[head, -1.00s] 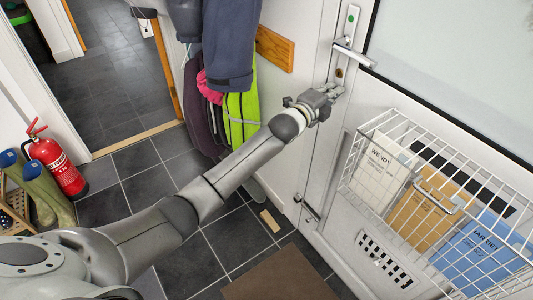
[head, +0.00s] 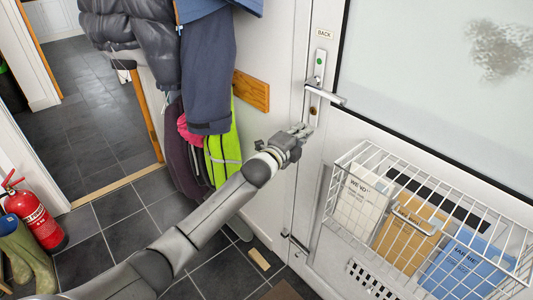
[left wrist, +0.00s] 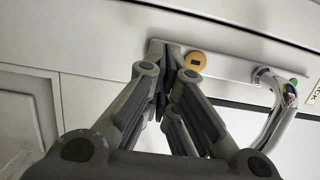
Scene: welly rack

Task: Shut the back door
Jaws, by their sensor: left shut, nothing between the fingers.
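The back door (head: 352,125) is white with a large frosted pane and a small "BACK" label. It stands in or very near its frame; I cannot tell whether a small gap remains. Its metal lever handle (head: 325,94) sits on a long plate, with a brass lock cylinder below, which also shows in the left wrist view (left wrist: 195,61). My left gripper (head: 304,130) is shut and empty, its fingertips at the door's handle-side edge just below the lock. Contact looks likely but is not clear. My right gripper is not in view.
A white wire basket (head: 333,208) with letters hangs on the door. A bolt (head: 295,242) is low at the door edge. Coats (head: 207,75) hang left of the door. A small wooden wedge (head: 258,259) lies on the tiles. A fire extinguisher (head: 35,215) stands at far left.

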